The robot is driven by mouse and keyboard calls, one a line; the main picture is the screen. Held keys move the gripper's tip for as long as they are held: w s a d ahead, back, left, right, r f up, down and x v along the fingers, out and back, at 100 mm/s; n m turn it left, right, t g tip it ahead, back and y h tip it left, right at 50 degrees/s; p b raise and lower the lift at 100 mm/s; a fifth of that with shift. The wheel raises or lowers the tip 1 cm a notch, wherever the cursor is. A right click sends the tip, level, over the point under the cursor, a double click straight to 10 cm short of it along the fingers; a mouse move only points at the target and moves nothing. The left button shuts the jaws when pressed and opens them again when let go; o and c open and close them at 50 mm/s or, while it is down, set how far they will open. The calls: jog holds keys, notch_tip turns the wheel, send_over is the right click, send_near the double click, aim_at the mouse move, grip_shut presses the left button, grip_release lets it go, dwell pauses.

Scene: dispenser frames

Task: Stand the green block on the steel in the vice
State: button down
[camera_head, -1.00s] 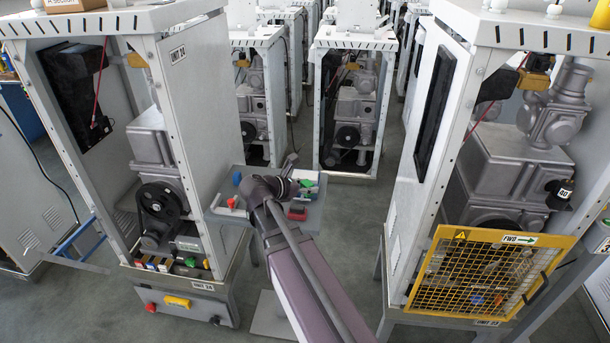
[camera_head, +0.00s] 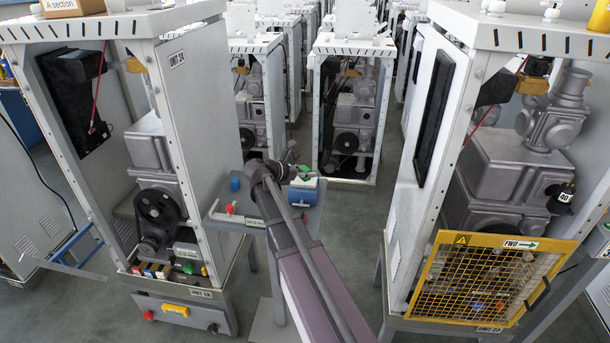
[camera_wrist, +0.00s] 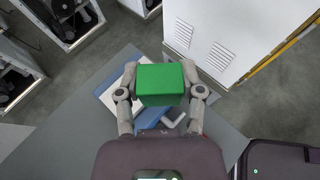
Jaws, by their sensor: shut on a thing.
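In the wrist view, the green block (camera_wrist: 160,84) is between the two fingers of my gripper (camera_wrist: 164,92), which is shut on it. A blue body (camera_wrist: 150,117), seemingly the vice, lies below and behind the block, with a grey handle (camera_wrist: 185,122) to its right. In the head view, the blue vice (camera_head: 303,195) stands on the right of the small grey table, with my gripper (camera_head: 298,170) and green block (camera_head: 304,169) just above it. The steel in the vice is not clear; the block hides it in the wrist view. I cannot tell whether block and steel touch.
The grey table (camera_head: 250,207) also bears a small blue block (camera_head: 235,185) and a red piece (camera_head: 230,208) at its left. A cabinet (camera_head: 190,110) stands close on the left, another (camera_head: 425,130) on the right with a yellow mesh guard (camera_head: 484,278).

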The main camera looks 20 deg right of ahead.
aim_at(305, 166)
jog(key=shift+w+d+f, duration=0.1)
jog(key=shift+w+d, duration=0.2)
jog(key=shift+w, duration=0.45)
jog(key=shift+w+d+f, duration=0.1)
jog(key=shift+w+d, duration=0.2)
jog(key=shift+w, duration=0.45)
jog(key=shift+w+d, duration=0.25)
jog(key=shift+w, duration=0.35)
notch_tip(305, 166, down, 4)
jog(key=b, duration=0.4)
jog(key=shift+r, duration=0.2)
jog(key=shift+f, duration=0.1)
jog(key=shift+c, duration=1.1)
grip_release()
jog(key=shift+r, duration=0.2)
